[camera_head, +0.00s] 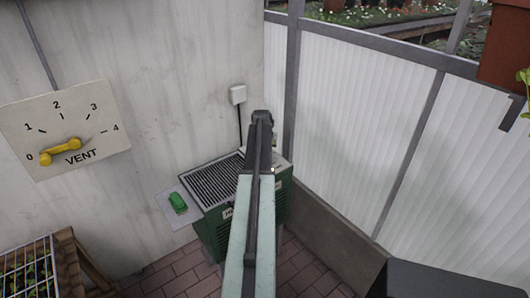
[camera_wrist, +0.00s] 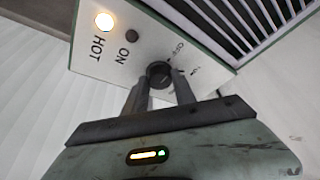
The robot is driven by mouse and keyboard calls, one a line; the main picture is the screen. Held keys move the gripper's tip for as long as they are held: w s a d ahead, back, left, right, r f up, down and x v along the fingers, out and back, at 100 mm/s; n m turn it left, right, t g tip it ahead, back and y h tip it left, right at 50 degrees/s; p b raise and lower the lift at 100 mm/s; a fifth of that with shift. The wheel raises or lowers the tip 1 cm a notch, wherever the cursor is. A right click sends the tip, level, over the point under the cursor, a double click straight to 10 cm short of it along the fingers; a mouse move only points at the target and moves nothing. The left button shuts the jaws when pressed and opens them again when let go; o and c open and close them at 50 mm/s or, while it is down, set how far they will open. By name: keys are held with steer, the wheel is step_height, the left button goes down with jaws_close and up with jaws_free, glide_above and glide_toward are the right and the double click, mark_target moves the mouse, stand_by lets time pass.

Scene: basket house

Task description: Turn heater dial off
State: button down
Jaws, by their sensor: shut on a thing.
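The heater (camera_head: 214,194) is a green cabinet with a dark slatted top, standing by the wall in the head view. In the wrist view, its pale panel (camera_wrist: 112,58) carries a dark round dial (camera_wrist: 159,70). My gripper (camera_wrist: 160,80) is shut on the dial, one finger on each side. An "OFF" label shows just above the dial; another marking to its right is too small to read. The lamp by "HOT" (camera_wrist: 105,21) glows, and the lamp by "ON" (camera_wrist: 132,36) is dark. The dial's pointer cannot be made out. In the head view my arm hides the dial and fingers.
A vent board (camera_head: 65,128) with a yellow lever near 0 is on the left wall. A green handle (camera_head: 178,203) on a pale plate sits left of the heater. A wooden crate (camera_head: 66,260) stands lower left. White ribbed panels close off the right. Some brick floor is clear.

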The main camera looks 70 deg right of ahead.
steer(key=shift+s+a, duration=0.1)
steer(key=c, duration=1)
jaws_free()
steer(key=p+v, duration=0.7)
steer(key=shift+a+r, duration=0.1)
steer(key=shift+r, duration=0.3)
steer(key=shift+f, duration=0.1)
